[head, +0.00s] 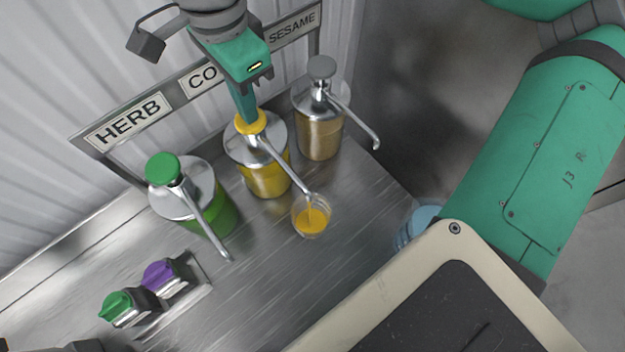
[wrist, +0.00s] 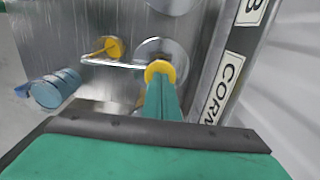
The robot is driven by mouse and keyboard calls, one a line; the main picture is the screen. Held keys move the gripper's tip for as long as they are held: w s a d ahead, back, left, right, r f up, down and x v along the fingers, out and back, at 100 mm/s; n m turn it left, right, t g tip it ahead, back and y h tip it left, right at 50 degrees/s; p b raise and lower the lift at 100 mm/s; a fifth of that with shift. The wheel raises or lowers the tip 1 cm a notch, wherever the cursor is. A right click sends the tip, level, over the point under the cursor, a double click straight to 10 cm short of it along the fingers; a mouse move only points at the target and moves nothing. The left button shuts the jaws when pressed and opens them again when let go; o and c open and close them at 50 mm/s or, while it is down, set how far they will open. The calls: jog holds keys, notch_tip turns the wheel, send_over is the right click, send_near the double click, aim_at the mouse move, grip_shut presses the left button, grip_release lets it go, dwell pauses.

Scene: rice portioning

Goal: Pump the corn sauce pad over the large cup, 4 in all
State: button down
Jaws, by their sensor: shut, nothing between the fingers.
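The corn sauce dispenser (head: 264,178) is a clear jar of yellow sauce with a metal lid and a yellow pump pad (head: 250,122). Its sign is partly hidden by my arm in the head view but reads CORN in the wrist view (wrist: 222,88). My gripper (head: 248,112) is shut and empty, with its tips down on the yellow pad; the pad also shows in the wrist view (wrist: 160,70). A clear cup (head: 311,216) with yellow sauce in it stands under the corn spout, and a thin yellow stream shows below the spout tip.
The herb dispenser (head: 196,198) with a green pad stands at left, the sesame dispenser (head: 320,128) with a grey pad at right. Green (head: 116,305) and purple (head: 158,274) knobs sit at front left. A blue object (head: 421,218) is partly hidden by my body.

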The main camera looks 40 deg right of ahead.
dwell(0.3)
jog(key=shift+r, duration=1.65)
jog(key=shift+f, duration=0.15)
jog(key=shift+f, duration=1.55)
jog(key=shift+r, duration=1.7)
jog(key=shift+f, duration=0.35)
